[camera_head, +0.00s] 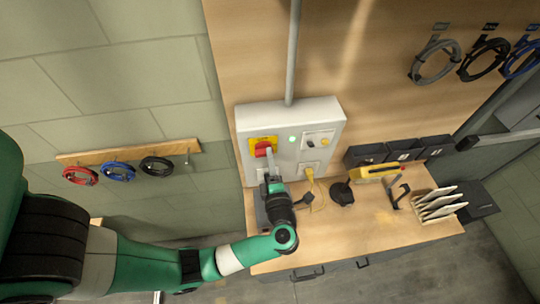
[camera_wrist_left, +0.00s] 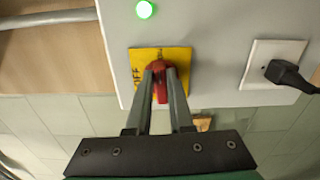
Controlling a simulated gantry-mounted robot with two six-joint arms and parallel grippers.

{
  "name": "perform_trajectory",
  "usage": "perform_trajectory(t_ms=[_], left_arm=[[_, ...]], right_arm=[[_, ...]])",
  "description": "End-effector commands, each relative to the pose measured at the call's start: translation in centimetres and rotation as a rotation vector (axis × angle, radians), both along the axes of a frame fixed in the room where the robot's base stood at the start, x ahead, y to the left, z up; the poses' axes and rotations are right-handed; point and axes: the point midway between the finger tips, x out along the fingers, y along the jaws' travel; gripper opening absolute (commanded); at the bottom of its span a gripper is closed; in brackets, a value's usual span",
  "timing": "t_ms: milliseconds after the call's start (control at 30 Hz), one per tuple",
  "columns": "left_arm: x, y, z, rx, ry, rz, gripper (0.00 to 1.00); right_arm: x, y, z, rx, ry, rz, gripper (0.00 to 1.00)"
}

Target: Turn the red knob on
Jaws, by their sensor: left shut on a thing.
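The red knob (camera_head: 262,149) sits on a yellow plate (camera_head: 254,142) at the upper left of the white control box (camera_head: 326,110). In the left wrist view the red knob (camera_wrist_left: 161,80) is between my two grey fingers, in front of the yellow plate (camera_wrist_left: 178,56). My left gripper (camera_head: 268,154) is shut on the knob, and its fingers (camera_wrist_left: 161,72) hide the knob's sides. A lit green lamp (camera_head: 292,139) is on the box, and it also glows in the left wrist view (camera_wrist_left: 145,9). My right gripper is not in view.
A black plug (camera_wrist_left: 290,75) sits in a white socket beside the yellow plate. The workbench (camera_head: 370,230) below holds a yellow tool (camera_head: 374,173), black bins (camera_head: 404,149) and a rack (camera_head: 440,204). Coiled cables (camera_head: 118,171) hang on the left wall.

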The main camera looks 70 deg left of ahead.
Motion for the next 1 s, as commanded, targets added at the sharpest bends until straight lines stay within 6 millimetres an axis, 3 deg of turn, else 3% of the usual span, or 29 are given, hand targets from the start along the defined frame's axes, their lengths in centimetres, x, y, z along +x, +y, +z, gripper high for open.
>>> perform_trajectory(t_ms=[700,733,800,867,1000], left_arm=[[0.02,-0.02,-0.08,0.021,0.077,-0.001,0.00],[0.02,-0.02,-0.08,0.020,0.076,-0.001,0.25],[0.02,-0.02,-0.08,0.020,0.076,-0.001,0.38],[0.02,-0.02,-0.09,0.020,0.076,-0.001,0.49],[0.01,-0.01,-0.10,0.019,0.076,0.000,0.50]], right_arm=[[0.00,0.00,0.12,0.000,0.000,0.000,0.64],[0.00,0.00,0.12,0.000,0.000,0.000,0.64],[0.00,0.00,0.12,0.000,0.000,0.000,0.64],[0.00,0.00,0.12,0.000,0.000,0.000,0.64],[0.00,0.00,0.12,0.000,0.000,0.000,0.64]])
